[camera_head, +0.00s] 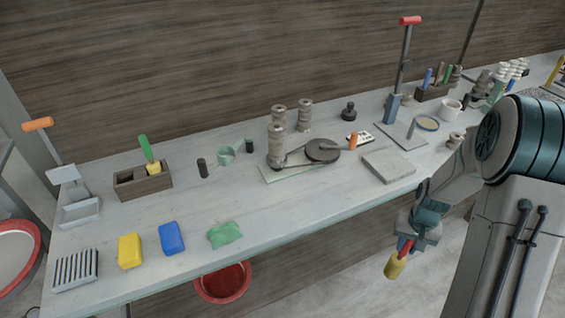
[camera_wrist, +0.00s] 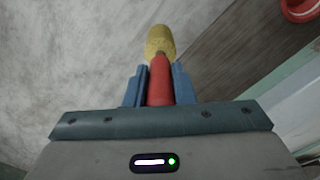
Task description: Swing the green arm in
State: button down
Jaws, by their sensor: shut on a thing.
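My gripper (camera_head: 408,240) is off the front edge of the bench at the right, over the floor. Its blue jaws are shut on the red part of a tool with a yellow end (camera_head: 395,266). The wrist view shows the red part (camera_wrist: 160,80) between the jaws and the yellow end (camera_wrist: 160,42) beyond. A small pale green ring-shaped piece (camera_head: 226,156) sits on the bench, left of centre, between two dark upright cylinders. I cannot tell whether it is the green arm. A bright green handle (camera_head: 145,148) stands up from a wooden box. My gripper is far from both.
On the bench (camera_head: 300,213) stand stacked clay-coloured spools (camera_head: 276,145), a dark round wheel (camera_head: 322,150) on a plate, and a grey slab (camera_head: 388,166). A green lump (camera_head: 225,234), blue block (camera_head: 172,238) and yellow block (camera_head: 130,251) lie near the front edge. A red bowl (camera_head: 223,282) is below.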

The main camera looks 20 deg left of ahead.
aim_at(227, 159)
jog(key=u, duration=1.4)
